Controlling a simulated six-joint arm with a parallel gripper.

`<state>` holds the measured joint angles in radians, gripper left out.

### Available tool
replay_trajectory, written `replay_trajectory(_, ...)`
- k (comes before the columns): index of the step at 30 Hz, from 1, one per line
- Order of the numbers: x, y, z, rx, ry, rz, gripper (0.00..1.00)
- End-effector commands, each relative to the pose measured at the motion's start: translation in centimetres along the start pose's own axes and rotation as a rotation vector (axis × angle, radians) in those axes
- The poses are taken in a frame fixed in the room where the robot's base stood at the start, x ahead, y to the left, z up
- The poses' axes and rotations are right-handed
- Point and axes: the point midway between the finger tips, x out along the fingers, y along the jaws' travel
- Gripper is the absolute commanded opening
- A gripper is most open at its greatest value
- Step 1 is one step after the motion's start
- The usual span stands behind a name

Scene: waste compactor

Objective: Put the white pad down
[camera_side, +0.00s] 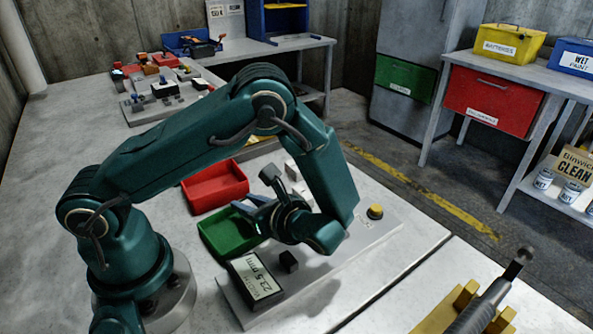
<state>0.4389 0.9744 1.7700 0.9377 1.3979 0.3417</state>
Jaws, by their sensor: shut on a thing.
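My gripper (262,203) is above the green tray (222,243), near the grey measuring plate. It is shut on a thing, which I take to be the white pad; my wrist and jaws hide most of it. A pale blue-grey piece (247,208) shows at the jaws, over the tray's far right side. I cannot tell whether it touches the tray. White blocks (293,172) show behind the gripper, partly covered by my arm.
A red tray (213,187) lies behind the green one. A display reading 23.5 mm (255,280), a small black block (289,261) and a yellow button (375,211) are on the grey plate (345,255). A metal tool (490,300) rests on yellow supports at front right.

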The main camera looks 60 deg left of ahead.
Motion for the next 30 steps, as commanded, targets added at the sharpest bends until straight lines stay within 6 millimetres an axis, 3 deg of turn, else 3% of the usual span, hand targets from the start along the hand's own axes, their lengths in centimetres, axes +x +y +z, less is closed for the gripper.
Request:
replay_trajectory(13,0.3,0.0,-0.8,0.0,0.0,0.0,0.0)
replay_trajectory(14,0.3,0.0,-0.8,0.0,0.0,-0.001,0.32)
replay_trajectory(15,0.3,0.0,-0.8,-0.001,0.001,-0.001,0.41)
replay_trajectory(26,0.2,0.0,-0.6,-0.002,0.001,-0.001,0.41)
replay_trajectory(30,-1.4,-0.1,-0.6,-0.004,0.001,-0.006,0.41)
